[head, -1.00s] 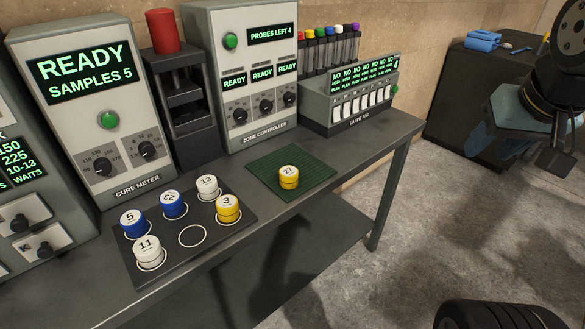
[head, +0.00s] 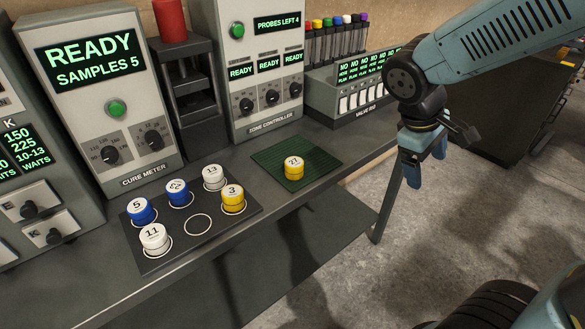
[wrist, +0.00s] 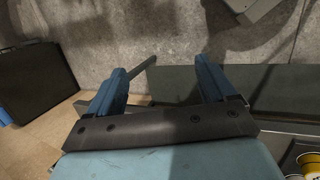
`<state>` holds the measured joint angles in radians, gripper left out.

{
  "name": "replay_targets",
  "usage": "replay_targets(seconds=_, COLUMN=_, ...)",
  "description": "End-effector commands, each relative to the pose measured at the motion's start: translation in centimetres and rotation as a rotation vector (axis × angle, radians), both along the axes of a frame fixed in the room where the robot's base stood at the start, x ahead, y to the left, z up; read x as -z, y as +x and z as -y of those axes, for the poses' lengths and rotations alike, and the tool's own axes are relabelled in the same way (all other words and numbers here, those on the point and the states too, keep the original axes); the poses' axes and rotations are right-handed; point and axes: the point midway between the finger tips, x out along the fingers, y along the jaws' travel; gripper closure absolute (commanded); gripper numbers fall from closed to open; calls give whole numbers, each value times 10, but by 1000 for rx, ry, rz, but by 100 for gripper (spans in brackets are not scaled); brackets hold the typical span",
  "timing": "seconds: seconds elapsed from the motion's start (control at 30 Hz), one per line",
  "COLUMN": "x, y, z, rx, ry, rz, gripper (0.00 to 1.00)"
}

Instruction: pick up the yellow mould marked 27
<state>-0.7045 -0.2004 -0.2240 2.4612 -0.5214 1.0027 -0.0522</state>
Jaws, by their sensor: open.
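The yellow mould marked 27 (head: 294,169) is a short yellow cylinder with a white top; its number is small and hard to read. It stands upright on a green mat (head: 270,158) on the bench. My gripper (head: 427,172) hangs to the right of the mat, past the bench's front right corner, apart from the mould. In the wrist view, my gripper's two blue fingers (wrist: 160,88) are spread with nothing between them. A yellow mould shows only partly at that view's lower right edge; I cannot tell which one.
A black tray (head: 170,250) left of the mat holds several moulds, including yellow 3 (head: 233,199), white 11 (head: 154,237) and blue 5 (head: 140,211), and one empty ring. The zone controller (head: 265,90) and valve rig (head: 355,95) stand behind the mat.

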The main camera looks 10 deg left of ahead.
Motion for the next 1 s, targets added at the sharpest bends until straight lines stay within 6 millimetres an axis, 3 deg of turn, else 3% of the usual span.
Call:
replay_targets(seconds=0.57, x=69, y=24, z=-101, rx=-624, ry=-577, rz=-98, gripper=16)
replay_targets(seconds=1.0, x=105, y=10, z=-206, rx=-1092, ry=-1068, rz=-1, gripper=16)
